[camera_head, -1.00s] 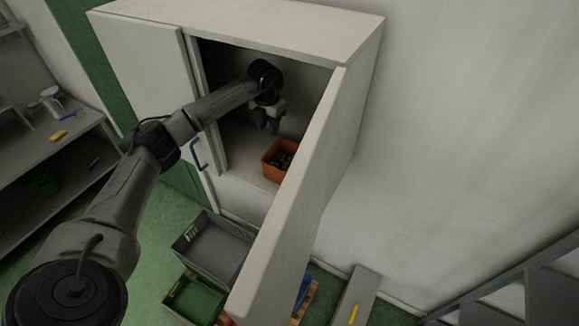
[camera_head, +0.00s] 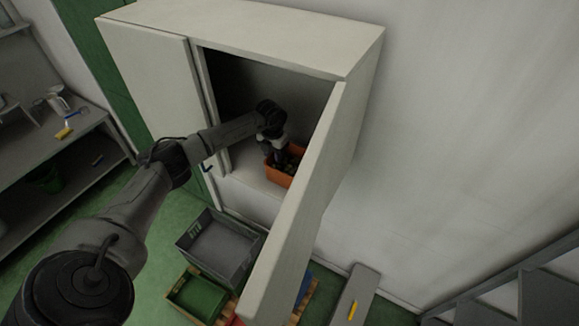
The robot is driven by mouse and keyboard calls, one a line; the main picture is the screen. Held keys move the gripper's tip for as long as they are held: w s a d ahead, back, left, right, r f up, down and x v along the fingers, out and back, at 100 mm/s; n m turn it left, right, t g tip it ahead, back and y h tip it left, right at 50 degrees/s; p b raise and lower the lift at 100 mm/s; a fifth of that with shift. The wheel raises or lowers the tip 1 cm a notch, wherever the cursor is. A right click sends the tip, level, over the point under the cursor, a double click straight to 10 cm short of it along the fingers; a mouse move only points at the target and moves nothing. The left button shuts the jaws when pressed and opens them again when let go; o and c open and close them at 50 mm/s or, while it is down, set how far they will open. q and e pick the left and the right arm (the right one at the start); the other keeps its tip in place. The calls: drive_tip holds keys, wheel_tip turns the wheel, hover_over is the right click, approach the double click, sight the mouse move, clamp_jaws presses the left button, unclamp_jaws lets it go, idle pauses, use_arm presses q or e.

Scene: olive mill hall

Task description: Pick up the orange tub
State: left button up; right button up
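The orange tub (camera_head: 279,177) stands on the cabinet shelf (camera_head: 250,182), behind the open right door. Dark items lie in it, and the door edge hides its right side. My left arm reaches into the cabinet opening. My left gripper (camera_head: 281,161) points down at the tub's left and back part, with its fingers at or over the tub's rim. The fingers are small and dark against the contents, so I cannot tell whether they are open or touch the tub. My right gripper is not in view.
The white cabinet's open right door (camera_head: 296,205) stands close beside the tub. A grey crate (camera_head: 222,250) and a green crate (camera_head: 196,296) are on the floor below. A shelf rack (camera_head: 50,170) is at the left, stairs (camera_head: 545,285) at the lower right.

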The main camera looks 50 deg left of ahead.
use_arm(q)
drive_tip(key=shift+f, duration=0.15)
clamp_jaws()
idle(1.4)
